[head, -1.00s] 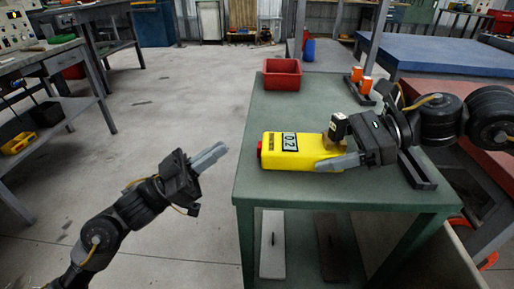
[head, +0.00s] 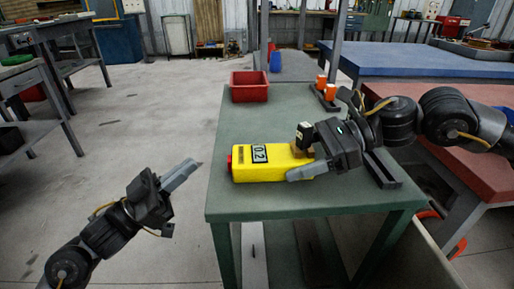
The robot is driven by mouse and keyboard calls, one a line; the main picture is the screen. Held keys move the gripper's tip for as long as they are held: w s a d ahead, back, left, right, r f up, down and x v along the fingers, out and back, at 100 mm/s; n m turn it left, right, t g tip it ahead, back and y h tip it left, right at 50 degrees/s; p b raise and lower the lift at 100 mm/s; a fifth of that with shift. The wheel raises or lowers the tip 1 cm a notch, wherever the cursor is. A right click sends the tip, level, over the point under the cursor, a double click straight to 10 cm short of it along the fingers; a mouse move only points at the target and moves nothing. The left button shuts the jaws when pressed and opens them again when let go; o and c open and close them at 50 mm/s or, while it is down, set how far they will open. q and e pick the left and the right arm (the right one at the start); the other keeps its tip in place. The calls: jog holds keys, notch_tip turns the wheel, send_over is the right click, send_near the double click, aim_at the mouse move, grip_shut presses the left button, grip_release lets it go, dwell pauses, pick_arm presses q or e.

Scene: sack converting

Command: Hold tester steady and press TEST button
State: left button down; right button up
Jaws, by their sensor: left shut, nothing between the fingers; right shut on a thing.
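The yellow tester (head: 262,171) lies on the green table (head: 290,198). A small display on its top reads what looks like 0.2. A red button (head: 229,161) sits on its left end. My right gripper (head: 298,156) is shut on the tester's right end, with one finger along the near side and the other at the far side. My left gripper (head: 188,172) is shut and empty. It is in the air left of the table, pointing up and right, apart from the tester and its red button.
A red bin (head: 249,86) stands at the table's back left. Orange pieces (head: 326,88) stand in a dark holder at the back right. A dark rail (head: 382,169) lies right of the tester. The tabletop between bin and tester is clear.

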dwell(0.3)
jog(key=o, duration=1.3)
jog(key=v, duration=1.2)
